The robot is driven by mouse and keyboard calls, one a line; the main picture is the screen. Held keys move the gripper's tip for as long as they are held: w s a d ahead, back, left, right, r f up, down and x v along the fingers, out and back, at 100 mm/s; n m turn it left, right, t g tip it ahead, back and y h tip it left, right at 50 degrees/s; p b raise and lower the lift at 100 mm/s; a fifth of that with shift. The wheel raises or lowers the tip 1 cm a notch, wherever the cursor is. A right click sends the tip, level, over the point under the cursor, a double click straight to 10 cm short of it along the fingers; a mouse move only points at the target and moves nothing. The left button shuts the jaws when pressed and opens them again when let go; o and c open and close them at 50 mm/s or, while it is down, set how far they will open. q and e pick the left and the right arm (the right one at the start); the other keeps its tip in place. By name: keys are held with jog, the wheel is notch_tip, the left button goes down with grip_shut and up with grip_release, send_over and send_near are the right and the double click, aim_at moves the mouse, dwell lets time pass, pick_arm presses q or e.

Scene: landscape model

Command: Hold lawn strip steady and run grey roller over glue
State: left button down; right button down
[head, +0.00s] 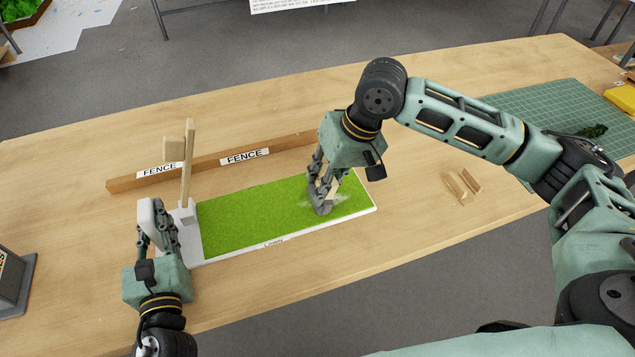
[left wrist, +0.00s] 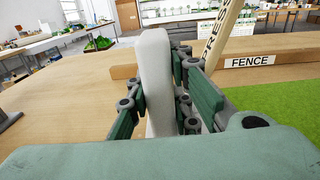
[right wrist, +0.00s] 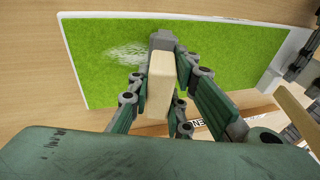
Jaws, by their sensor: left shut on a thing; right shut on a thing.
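The lawn strip (head: 255,212) is a green turf rectangle on a white base, lying flat on the table. A whitish glue patch (right wrist: 125,53) shows on the green in the right wrist view. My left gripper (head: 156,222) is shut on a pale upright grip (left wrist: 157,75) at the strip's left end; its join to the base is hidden. My right gripper (head: 325,188) is shut on the wooden handle (right wrist: 160,82) of the grey roller (right wrist: 163,40). The roller is over the strip's right part, beside the glue patch. Whether it touches the turf is unclear.
A long wooden bar (head: 205,163) with FENCE labels lies behind the strip. A wooden post (head: 187,165) stands in a pale base at the strip's left end. Small wooden pieces (head: 462,186) and a green mat (head: 545,115) are to the right. Front table space is clear.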

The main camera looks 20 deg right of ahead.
jog(key=shift+d+f, duration=0.2)
jog(key=shift+d, duration=0.95)
jog(key=shift+d+f, duration=0.15)
jog(key=shift+d, duration=0.95)
jog(key=shift+d+r, duration=0.1)
jog(key=shift+d, duration=1.6)
jog(key=shift+a, duration=0.15)
